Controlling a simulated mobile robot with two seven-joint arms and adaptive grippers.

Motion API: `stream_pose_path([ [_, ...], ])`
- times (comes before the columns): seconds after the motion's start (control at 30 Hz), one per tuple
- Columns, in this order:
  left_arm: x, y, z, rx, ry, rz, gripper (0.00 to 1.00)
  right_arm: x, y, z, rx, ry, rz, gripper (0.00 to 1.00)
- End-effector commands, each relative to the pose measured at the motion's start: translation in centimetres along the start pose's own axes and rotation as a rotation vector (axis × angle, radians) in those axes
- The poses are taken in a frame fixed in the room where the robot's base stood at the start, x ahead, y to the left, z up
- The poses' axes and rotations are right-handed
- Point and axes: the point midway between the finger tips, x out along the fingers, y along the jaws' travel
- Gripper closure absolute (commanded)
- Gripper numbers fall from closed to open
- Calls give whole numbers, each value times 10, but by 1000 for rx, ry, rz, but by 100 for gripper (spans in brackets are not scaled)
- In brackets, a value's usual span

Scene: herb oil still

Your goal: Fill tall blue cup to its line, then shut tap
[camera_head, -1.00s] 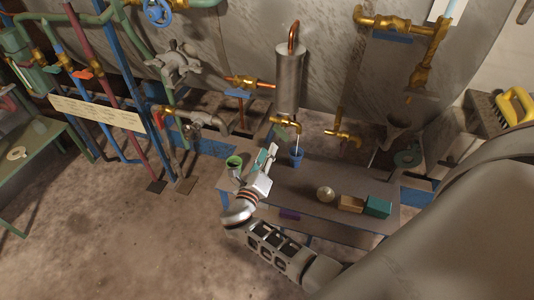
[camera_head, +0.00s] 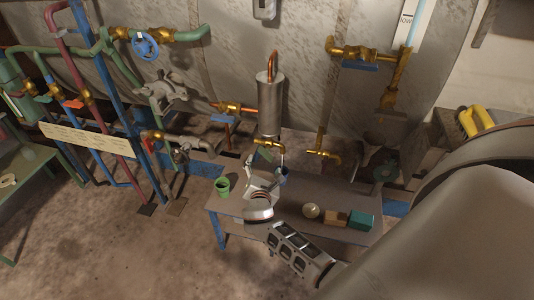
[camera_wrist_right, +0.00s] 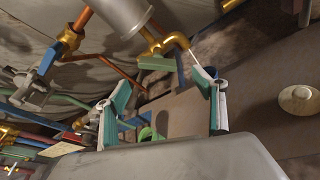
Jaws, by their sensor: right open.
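The tall blue cup (camera_head: 283,175) stands on the bench under the brass spout (camera_head: 281,148), partly hidden by my right gripper. A thin pale stream drops from the spout in the wrist view (camera_wrist_right: 178,42). The fill line and liquid level cannot be made out. The tap's green handle (camera_wrist_right: 157,62) is beside the spout, ahead of my fingers; it also shows in the head view (camera_head: 265,154). My right gripper (camera_head: 263,172) is open and empty, just in front of the handle and left of the cup. My left gripper is not in view.
A green cup (camera_head: 222,187) stands at the bench's left end. A round pale dish (camera_head: 311,211), a tan block (camera_head: 335,218) and a teal block (camera_head: 361,220) lie to the right. The metal cylinder (camera_head: 270,100) rises behind the tap. Another brass spout (camera_head: 325,154) is to its right.

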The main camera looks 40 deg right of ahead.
Motion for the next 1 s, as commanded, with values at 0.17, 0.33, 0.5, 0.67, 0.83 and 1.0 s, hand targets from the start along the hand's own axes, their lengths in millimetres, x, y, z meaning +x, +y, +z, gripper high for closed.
stream_pose_path([
  [0.17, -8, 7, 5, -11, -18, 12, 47, 2, 0, 12, 275, 52, 39, 31],
  [0.33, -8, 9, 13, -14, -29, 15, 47, 11, -1, 10, 324, 64, 44, 31],
  [0.5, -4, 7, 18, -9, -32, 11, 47, 36, 0, 8, 321, 63, 43, 31],
  [0.67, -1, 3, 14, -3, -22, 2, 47, 60, 1, 6, 319, 64, 42, 31],
  [0.83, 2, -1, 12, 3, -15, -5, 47, 76, 2, 5, 318, 64, 42, 31],
  [1.0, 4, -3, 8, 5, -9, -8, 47, 80, 3, 6, 319, 64, 42, 31],
])
